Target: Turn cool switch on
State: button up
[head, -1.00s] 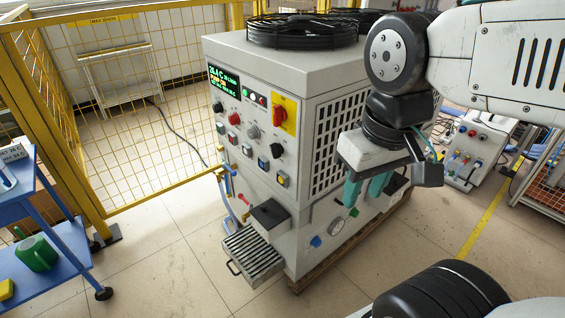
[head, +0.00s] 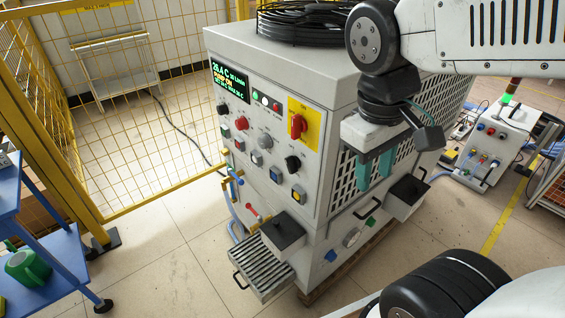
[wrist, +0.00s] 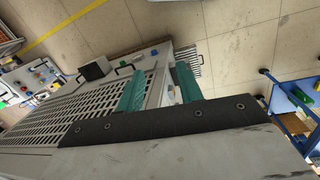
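The grey heater cabinet (head: 325,90) stands in the middle of the head view, with its control panel facing front left. The panel has a lit display (head: 230,83), a black knob (head: 222,108), a red knob (head: 241,123), a silver knob (head: 265,142), another black knob (head: 292,163) and a red rotary switch (head: 297,125) on a yellow plate. Several small square switches (head: 276,174) sit below. I cannot read which is the cool switch. My gripper (head: 375,182) is open and empty, with teal fingers pointing down, by the cabinet's grilled side. In the wrist view, its fingers (wrist: 160,78) are apart.
A black fan (head: 305,22) sits on the cabinet top. A slatted tray (head: 262,268) and dark boxes (head: 283,232) jut out low. Yellow mesh fencing (head: 130,130) stands left, a blue cart (head: 50,265) at lower left. Floor before the panel is clear.

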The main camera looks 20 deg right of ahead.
jog(key=w+d+f+n+g+h, duration=0.1)
jog(key=w+f+n+g+h, duration=0.2)
jog(key=w+n+h, duration=0.35)
jog(key=n+t+h, duration=0.9)
jog(key=n, duration=1)
send_near(288, 167)
jog(key=d, duration=0.2)
jog(key=x, duration=0.7)
jog(key=shift+w, duration=0.45)
grip_shut()
